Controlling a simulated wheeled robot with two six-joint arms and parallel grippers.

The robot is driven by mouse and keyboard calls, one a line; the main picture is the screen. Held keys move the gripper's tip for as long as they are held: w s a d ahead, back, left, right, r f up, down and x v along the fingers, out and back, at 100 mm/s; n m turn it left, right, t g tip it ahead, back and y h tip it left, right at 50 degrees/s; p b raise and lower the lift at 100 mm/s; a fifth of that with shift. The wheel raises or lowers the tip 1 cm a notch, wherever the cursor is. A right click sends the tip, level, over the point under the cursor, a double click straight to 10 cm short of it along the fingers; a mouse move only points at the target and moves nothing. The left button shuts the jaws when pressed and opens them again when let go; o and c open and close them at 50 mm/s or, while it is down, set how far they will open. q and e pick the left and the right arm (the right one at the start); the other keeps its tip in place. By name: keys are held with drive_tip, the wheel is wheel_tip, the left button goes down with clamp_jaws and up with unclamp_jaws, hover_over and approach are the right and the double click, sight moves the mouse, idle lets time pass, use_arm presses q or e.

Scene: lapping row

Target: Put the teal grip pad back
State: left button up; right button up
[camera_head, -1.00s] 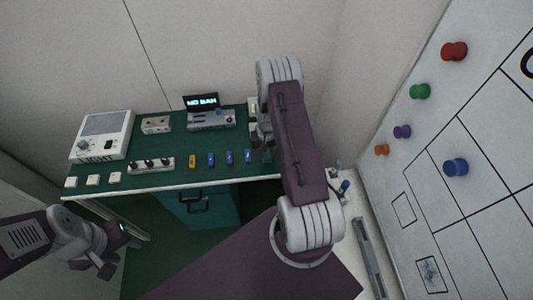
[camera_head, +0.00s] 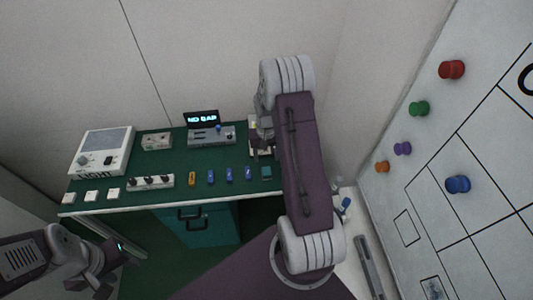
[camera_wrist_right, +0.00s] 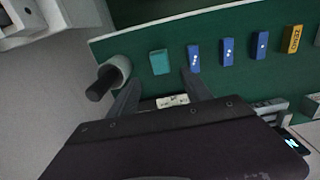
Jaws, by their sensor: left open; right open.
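The teal grip pad (camera_head: 266,172) lies on the green bench top near its front edge, at the right end of a row of small blocks. In the right wrist view the teal pad (camera_wrist_right: 159,62) is just beyond the fingers, with nothing gripping it. My right gripper (camera_wrist_right: 160,90) is open and empty. In the head view my right arm covers most of that gripper. My left gripper (camera_head: 106,278) is open and empty, low at the left, in front of the bench and away from the pad.
Blue blocks (camera_head: 229,174) and a yellow block (camera_head: 192,178) line up left of the pad. A display unit (camera_head: 211,135) stands at the back. A board with coloured knobs (camera_head: 457,184) is at right.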

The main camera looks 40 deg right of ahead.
drive_tip(key=s+a+r+n, duration=0.2)
drive_tip(key=s+a+r, duration=0.2)
drive_tip(key=s+a, duration=0.2)
drive_tip(key=s+a+r+n+t, duration=0.1)
drive_tip(key=s+a+r+n, duration=0.2)
drive_tip(key=a, duration=0.7)
drive_tip(key=s+r, duration=0.2)
drive_tip(key=s, duration=0.1)
drive_tip(key=shift+s+a+r+n, duration=0.2)
drive_tip(key=shift+a+r+n, duration=0.1)
drive_tip(key=shift+a, duration=0.1)
drive_tip(key=shift+s+a, duration=0.1)
drive_tip(key=shift+s, duration=0.05)
